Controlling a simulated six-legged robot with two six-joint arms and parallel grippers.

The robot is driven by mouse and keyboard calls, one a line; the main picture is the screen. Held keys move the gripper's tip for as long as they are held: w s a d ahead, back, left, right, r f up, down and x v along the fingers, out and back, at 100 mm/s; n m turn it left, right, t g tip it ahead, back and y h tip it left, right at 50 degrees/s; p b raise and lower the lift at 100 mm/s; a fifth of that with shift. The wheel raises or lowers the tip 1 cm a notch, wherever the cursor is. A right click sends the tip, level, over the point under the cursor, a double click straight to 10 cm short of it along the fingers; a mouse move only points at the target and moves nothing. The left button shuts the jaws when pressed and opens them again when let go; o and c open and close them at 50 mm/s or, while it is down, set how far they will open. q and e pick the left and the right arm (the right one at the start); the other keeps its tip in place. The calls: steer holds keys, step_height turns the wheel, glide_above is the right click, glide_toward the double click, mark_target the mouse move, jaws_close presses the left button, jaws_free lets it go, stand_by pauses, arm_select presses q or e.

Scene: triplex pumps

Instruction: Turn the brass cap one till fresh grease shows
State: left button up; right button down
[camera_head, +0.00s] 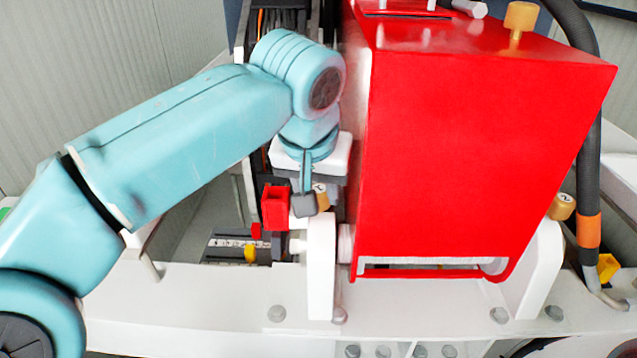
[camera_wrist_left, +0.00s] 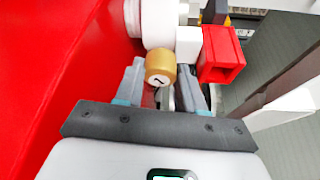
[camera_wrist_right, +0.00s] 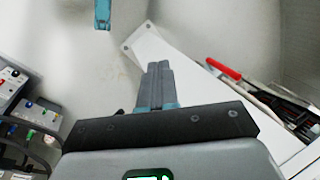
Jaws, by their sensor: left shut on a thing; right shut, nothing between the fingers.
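The brass cap one (camera_wrist_left: 160,66) shows in the left wrist view as a short gold cylinder with a white disc marked 1 on its end. It sits low beside the red housing, between the fingertips of my left gripper (camera_wrist_left: 161,72), which is shut on it. In the head view the cap (camera_head: 322,194) is partly hidden by my left gripper (camera_head: 306,203), which comes down from above. The cap's base is hidden, and I cannot make out any grease there. My right gripper (camera_wrist_right: 158,75) is shut and empty, away from the pump.
The red housing (camera_head: 460,150) stands just right of my left gripper. A small red box (camera_head: 275,206) is close on its left. Other brass caps sit on the housing top (camera_head: 521,18) and at the right (camera_head: 562,206). A black hose (camera_head: 588,150) runs down the right side.

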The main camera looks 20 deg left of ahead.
arm_select(q)
steer(key=m+h+p, duration=0.1)
steer(key=m, duration=0.1)
steer(key=m+h+p, duration=0.1)
steer(key=m, duration=0.2)
steer(key=shift+a+r+m+g+p, duration=0.1)
steer(key=shift+a+m+g+p, duration=0.1)
steer(key=shift+m+g+p, duration=0.1)
steer(key=m+h+p, duration=0.1)
steer(key=m, duration=0.1)
steer(key=m+p, duration=0.1)
steer(key=m, duration=0.1)
steer(key=shift+w+m+g+h+p, duration=0.1)
steer(key=shift+m+g+h+p, duration=0.2)
steer(key=shift+m+g+h, duration=0.1)
steer(key=shift+f, duration=0.2)
steer(key=o, duration=0.8)
steer(key=shift+o, duration=1.2)
steer(key=shift+w, duration=0.1)
